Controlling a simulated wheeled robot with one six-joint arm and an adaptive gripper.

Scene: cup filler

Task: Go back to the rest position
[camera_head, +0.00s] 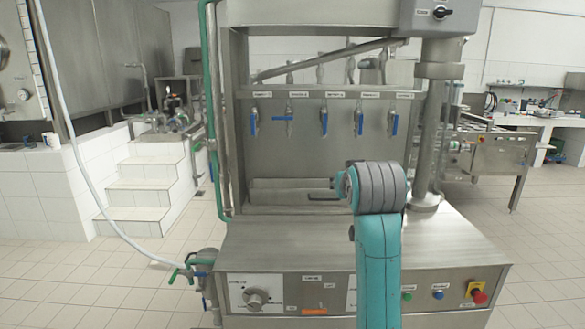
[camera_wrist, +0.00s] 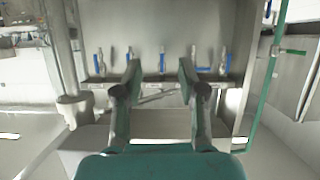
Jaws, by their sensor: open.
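My gripper (camera_wrist: 158,80) shows in the wrist view with its two fingers wide apart and nothing between them. The wrist view looks upside down or turned compared with the head view. In the head view my teal and grey arm rises in front of the cup filler (camera_head: 270,248), and its end points toward the machine's open bay; the fingers are mostly hidden there. A row of several blue-handled valves (camera_head: 324,122) hangs on the back panel of the machine. They also show behind the fingers in the wrist view (camera_wrist: 162,62).
The filler's steel front panel has a dial (camera_head: 256,298), a green and a blue button, and a red emergency stop (camera_head: 478,294). A green pipe (camera_head: 212,110) runs up its left side, a thick column (camera_head: 430,140) up its right. White steps (camera_head: 148,190) stand left. Tiled floor is open on both sides.

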